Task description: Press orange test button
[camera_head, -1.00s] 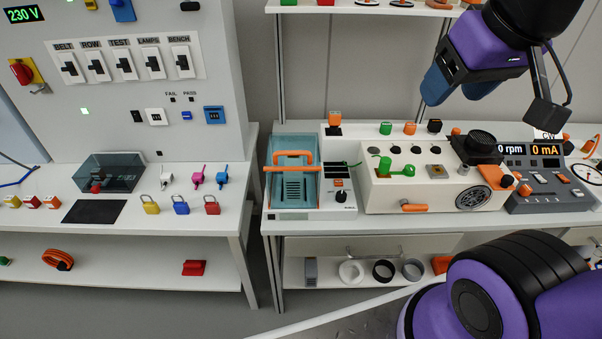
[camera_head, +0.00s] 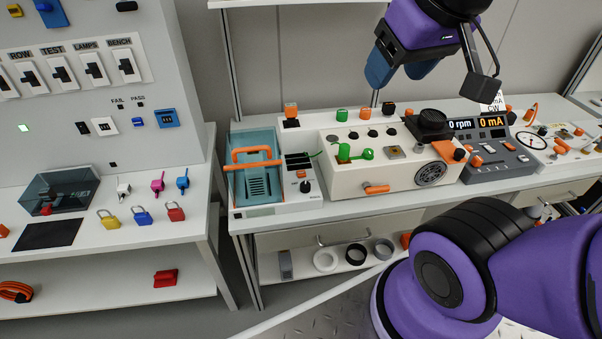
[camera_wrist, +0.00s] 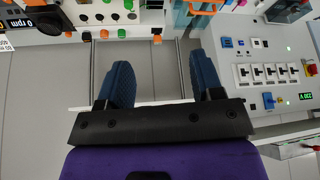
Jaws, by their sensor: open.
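My gripper (camera_head: 400,74) is open and empty, held high above the back of the right bench. In the wrist view its two blue fingers (camera_wrist: 160,75) stand wide apart with nothing between them. A white tester (camera_head: 303,187) with a teal clear cover (camera_head: 256,172) and orange handle stands at the bench's left end. A small orange button (camera_head: 301,174) sits on its panel above a black knob. An orange-capped piece (camera_head: 291,110) stands behind it, and another orange cap (camera_head: 365,113) stands farther right. No label legible here names the test button. My gripper touches none of these.
Right of the tester stand a cream box (camera_head: 400,170) with a green lever (camera_head: 355,153) and a grey meter unit (camera_head: 492,155). A switch cabinet (camera_head: 90,110) stands left. A shelf (camera_head: 300,4) hangs above. A gap separates the two benches.

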